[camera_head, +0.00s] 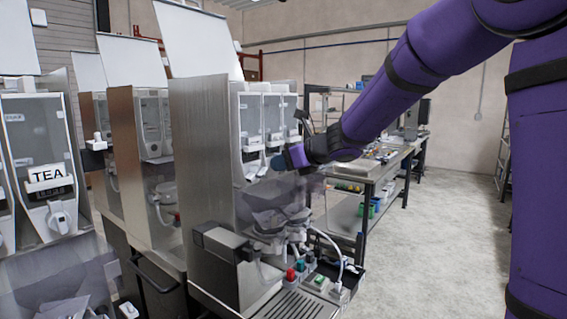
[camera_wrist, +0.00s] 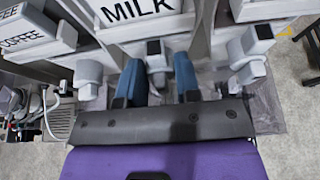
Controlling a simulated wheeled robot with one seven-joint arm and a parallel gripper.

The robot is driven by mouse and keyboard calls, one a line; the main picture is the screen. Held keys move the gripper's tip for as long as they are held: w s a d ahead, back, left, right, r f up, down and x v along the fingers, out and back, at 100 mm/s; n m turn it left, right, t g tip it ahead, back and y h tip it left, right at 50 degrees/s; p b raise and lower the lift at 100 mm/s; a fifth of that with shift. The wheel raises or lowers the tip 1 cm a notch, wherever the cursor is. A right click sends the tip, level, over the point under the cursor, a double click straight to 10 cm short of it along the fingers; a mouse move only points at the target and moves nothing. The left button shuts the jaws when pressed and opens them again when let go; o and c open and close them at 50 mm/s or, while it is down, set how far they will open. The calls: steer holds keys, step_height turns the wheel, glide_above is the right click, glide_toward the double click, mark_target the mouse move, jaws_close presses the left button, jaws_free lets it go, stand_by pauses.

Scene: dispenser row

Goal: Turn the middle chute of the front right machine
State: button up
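The front right machine (camera_head: 205,130) is a tall steel dispenser with several clear canisters on its right-hand face. In the wrist view its middle chute (camera_wrist: 155,62) is a grey spout with a black square on top, below the MILK label (camera_wrist: 140,10). My gripper (camera_wrist: 158,78) has its two blue fingers apart, one on each side of this chute. I cannot tell whether either finger touches it. In the head view my gripper (camera_head: 282,160) is at the machine's canister fronts and hides part of the chutes.
In the wrist view a left chute (camera_wrist: 88,78) and a right chute (camera_wrist: 250,45) stand close on both sides of the fingers. Below the canisters are clear funnels (camera_head: 270,205) and hoses. A workbench (camera_head: 375,165) stands behind. The floor at right is clear.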

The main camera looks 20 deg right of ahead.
steer(key=n+t, duration=0.1)
steer(key=n+h, duration=0.1)
steer(key=n, duration=0.1)
steer(key=shift+s+a+t+h, duration=0.2)
steer(key=shift+t+h, duration=0.1)
steer(key=shift+t, duration=0.1)
steer(key=shift+a+f+n+t+h, duration=0.15)
steer(key=shift+n+t+h, duration=0.5)
steer(key=shift+n, duration=1.15)
steer(key=o, duration=0.6)
steer(key=shift+s, duration=0.1)
steer(key=v, duration=1)
steer(key=shift+s, duration=0.35)
